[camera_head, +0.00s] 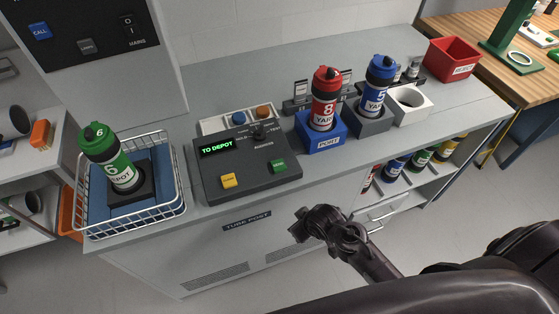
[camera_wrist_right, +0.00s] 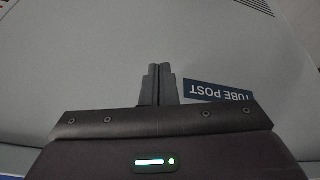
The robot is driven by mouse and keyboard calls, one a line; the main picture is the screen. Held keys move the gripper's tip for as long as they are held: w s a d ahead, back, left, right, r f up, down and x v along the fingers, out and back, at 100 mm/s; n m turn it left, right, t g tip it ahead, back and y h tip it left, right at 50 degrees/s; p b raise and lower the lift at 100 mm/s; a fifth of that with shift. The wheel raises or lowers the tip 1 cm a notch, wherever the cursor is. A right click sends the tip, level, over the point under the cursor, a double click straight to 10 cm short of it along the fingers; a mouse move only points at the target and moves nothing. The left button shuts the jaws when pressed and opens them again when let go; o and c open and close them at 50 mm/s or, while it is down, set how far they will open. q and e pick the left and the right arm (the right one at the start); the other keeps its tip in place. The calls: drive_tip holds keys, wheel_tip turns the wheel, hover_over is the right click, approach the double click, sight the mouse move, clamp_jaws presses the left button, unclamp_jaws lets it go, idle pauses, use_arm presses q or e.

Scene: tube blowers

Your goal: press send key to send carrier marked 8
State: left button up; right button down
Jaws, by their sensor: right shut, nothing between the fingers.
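The red carrier marked 8 (camera_head: 325,95) stands upright in a blue holder labelled PORT (camera_head: 319,140). Left of it is a dark control panel (camera_head: 250,185) with a lit green display reading TO DEPOT (camera_head: 217,148) and a black knob (camera_head: 261,131). On its front part are a yellow key (camera_head: 229,181) and a green key (camera_head: 279,166); their lettering is too small to read surely. My right gripper (camera_head: 298,225) is in front of the counter, to the right of and nearer than the panel, touching no key. In the right wrist view its fingers (camera_wrist_right: 158,84) are shut and empty. My left gripper is out of view.
A wire basket (camera_head: 133,228) holds a green carrier marked 6 (camera_head: 112,160). A blue carrier marked 5 (camera_head: 375,88) stands in a grey holder, beside an empty white holder (camera_head: 409,107). A red bin (camera_head: 453,60) is at the counter's far right. Space above the panel is clear.

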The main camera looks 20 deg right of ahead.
drive_tip(key=w+a+r+n+t, duration=0.1)
drive_tip(key=w+r+n+t, duration=0.15)
drive_tip(key=r, duration=0.75)
drive_tip(key=w+a+r+n+t, duration=0.1)
drive_tip(key=w+r, duration=0.2)
drive_tip(key=r, duration=0.8)
wheel_tip(320, 180, up, 6)
drive_tip(key=n+g+y, duration=0.2)
drive_tip(key=n+y, duration=0.3)
drive_tip(key=n, duration=0.5)
hover_over(271, 161)
drive_tip(key=s+d, duration=0.2)
drive_tip(key=s, duration=0.1)
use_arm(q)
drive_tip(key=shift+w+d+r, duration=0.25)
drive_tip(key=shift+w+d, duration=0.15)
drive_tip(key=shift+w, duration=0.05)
use_arm(e)
drive_tip(key=shift+w+d, duration=0.2)
drive_tip(key=shift+d, duration=0.05)
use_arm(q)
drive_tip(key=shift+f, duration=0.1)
